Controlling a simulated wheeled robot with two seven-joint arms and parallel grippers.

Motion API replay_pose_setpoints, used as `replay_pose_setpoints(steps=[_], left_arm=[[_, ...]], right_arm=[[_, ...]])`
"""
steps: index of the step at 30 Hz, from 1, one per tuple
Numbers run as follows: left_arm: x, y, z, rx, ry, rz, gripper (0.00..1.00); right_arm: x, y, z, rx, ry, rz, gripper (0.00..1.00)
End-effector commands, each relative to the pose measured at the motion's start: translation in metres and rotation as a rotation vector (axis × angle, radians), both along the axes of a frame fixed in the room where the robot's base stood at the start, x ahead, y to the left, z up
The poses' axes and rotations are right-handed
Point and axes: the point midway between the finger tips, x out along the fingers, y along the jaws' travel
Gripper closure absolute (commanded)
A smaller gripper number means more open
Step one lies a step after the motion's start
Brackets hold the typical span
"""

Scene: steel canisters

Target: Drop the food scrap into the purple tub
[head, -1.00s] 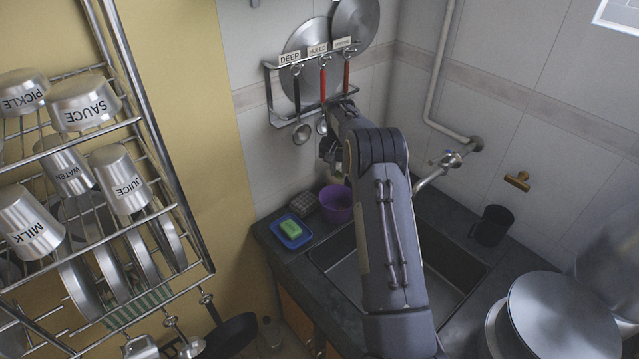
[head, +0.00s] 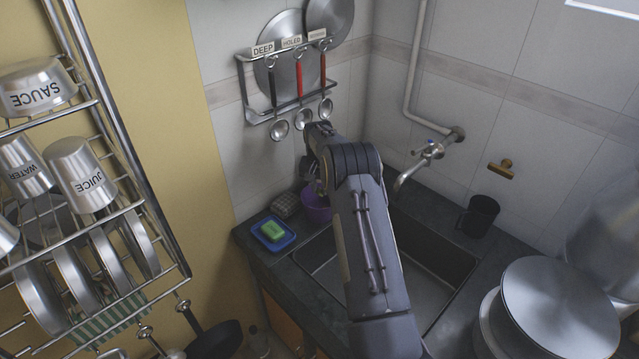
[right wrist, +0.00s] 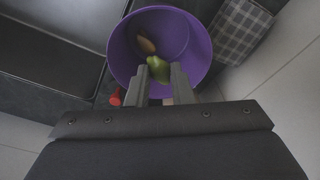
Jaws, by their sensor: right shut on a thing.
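The purple tub (head: 316,210) stands on the dark counter at the back left of the sink, partly hidden by my right arm. In the right wrist view I look down into the tub (right wrist: 196,50). My right gripper (right wrist: 158,76) is shut on a yellow-green food scrap (right wrist: 158,66), held over the tub's opening near its rim. A brownish piece (right wrist: 146,45) shows inside the tub. In the head view the right gripper (head: 312,184) is just above the tub, and the scrap cannot be made out. My left gripper is not in view.
A blue dish with a green sponge (head: 272,232) and a grey checked cloth (head: 286,205) are beside the tub. Ladles hang on a rack (head: 290,90) above. The tap (head: 430,152) and a black mug (head: 480,216) are to the right. A rack of steel canisters (head: 80,178) stands at left.

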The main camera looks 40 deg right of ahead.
Motion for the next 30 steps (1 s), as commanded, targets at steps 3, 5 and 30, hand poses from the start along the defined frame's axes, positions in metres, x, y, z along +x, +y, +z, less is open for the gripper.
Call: replay_pose_setpoints(steps=[3,5,30], left_arm=[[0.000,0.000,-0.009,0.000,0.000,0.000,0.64],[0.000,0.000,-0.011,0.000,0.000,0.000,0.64],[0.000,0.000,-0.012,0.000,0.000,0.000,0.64]], right_arm=[[0.000,0.000,-0.016,0.000,0.000,0.000,1.00],[0.000,0.000,-0.020,0.000,0.000,0.000,1.00],[0.000,0.000,-0.025,-0.001,-0.001,0.000,0.55]])
